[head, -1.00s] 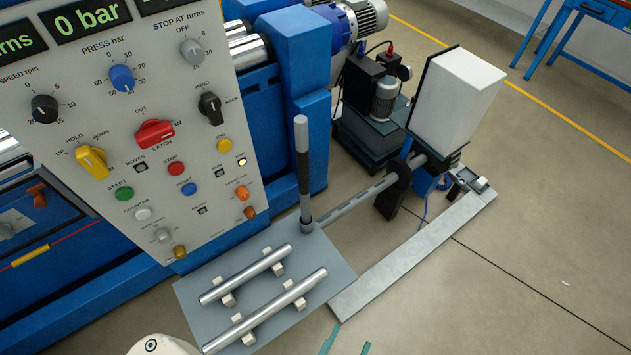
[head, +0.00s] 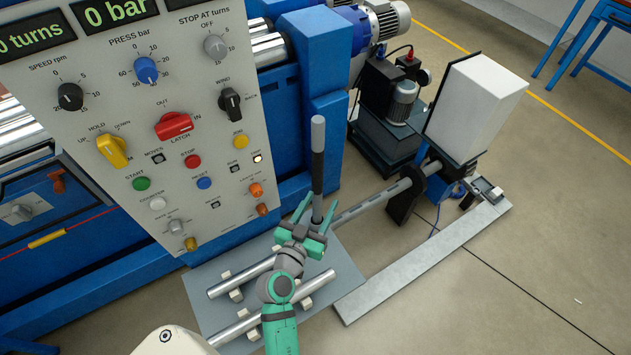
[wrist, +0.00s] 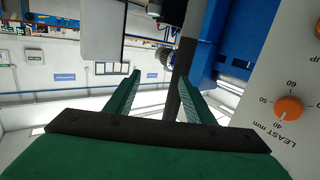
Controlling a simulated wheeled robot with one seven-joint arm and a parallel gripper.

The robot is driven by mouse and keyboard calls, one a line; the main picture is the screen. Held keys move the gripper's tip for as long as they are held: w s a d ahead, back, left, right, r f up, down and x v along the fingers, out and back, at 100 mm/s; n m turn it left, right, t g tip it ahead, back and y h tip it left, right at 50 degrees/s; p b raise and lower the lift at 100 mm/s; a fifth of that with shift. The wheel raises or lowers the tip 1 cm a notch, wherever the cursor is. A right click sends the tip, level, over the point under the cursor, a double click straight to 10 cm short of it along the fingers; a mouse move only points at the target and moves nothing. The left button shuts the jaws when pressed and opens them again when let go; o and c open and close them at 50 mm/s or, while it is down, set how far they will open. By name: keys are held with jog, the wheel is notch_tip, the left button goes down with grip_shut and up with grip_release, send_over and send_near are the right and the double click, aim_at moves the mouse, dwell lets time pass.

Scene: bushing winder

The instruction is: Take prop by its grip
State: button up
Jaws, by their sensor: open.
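The prop (head: 318,140) is an upright rod with a light grey top and a dark grip, standing at the corner of the grey plate. My gripper (head: 320,200) is open, with green fingers on either side of the prop in the head view, low on the rod near the lower end of the dark grip. In the wrist view the dark rod (wrist: 171,105) runs between the fingertips (wrist: 158,78), close to the right finger. I cannot tell whether that finger touches it. The prop's foot is partly hidden by my gripper.
Two steel bars (head: 240,328) lie on white blocks on the grey plate (head: 205,290), partly under my arm. The control panel (head: 130,110) is close on the left. A grey shaft (head: 375,204) runs right to a stand with a white box (head: 477,105). Open floor lies at the right.

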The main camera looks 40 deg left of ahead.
aim_at(316, 172)
jog(key=shift+m+t, duration=0.4)
jog(key=shift+t, duration=0.1)
jog(key=a+r, duration=0.2)
jog(key=w+a+r, duration=0.1)
jog(key=a+r, duration=0.1)
jog(key=shift+a+r, duration=0.1)
jog(key=shift+w+a+r, duration=0.15)
jog(key=shift+w+a, duration=0.05)
jog(key=shift+w, duration=0.15)
jog(key=x, duration=0.5)
jog(key=shift+w, duration=0.15)
jog(key=shift+w+a, duration=0.35)
jog(key=shift+a, duration=0.15)
jog(key=x, duration=0.4)
jog(key=shift+w+d, duration=0.1)
jog(key=shift+d, duration=0.15)
